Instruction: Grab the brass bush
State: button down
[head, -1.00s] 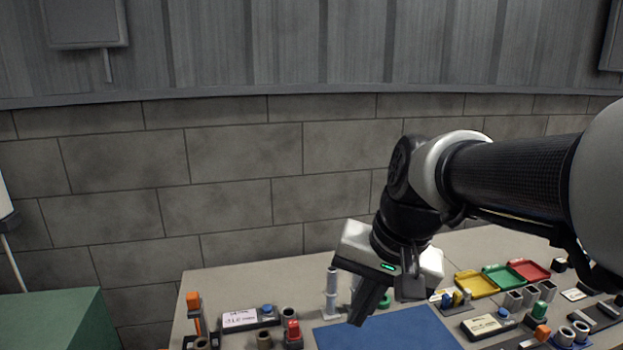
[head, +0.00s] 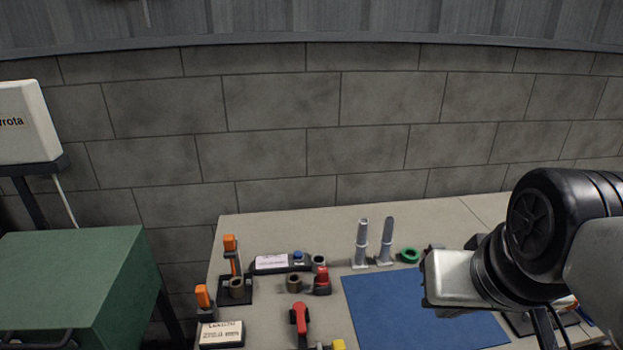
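A short, dull brown ring (head: 294,283) stands on the table left of the blue mat; it looks most like the brass bush, though its colour is too dark to be sure. A similar dark ring (head: 237,288) sits in a black holder further left, and a grey ring (head: 319,261) stands behind the red-topped piece. My gripper (head: 447,279) is over the right part of the blue mat, well to the right of these rings. Its white body shows, but its fingers are hidden or too dark to make out.
The blue mat (head: 400,312) is bare on its left. Two upright grey posts (head: 361,243) and a green ring (head: 409,255) stand behind it. A red-topped piece (head: 322,281), a red-handled tool (head: 300,320) and orange-topped holders (head: 231,255) crowd the left. A green cabinet (head: 75,285) is beyond.

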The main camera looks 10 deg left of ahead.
aim_at(237, 288)
jog(key=k+j+u, duration=0.1)
jog(key=k+u, duration=0.15)
jog(key=u, duration=0.25)
jog(key=k+j+u, duration=0.2)
jog(key=u, duration=0.25)
jog(key=i+j+z, duration=0.3)
jog(key=i+z, duration=0.2)
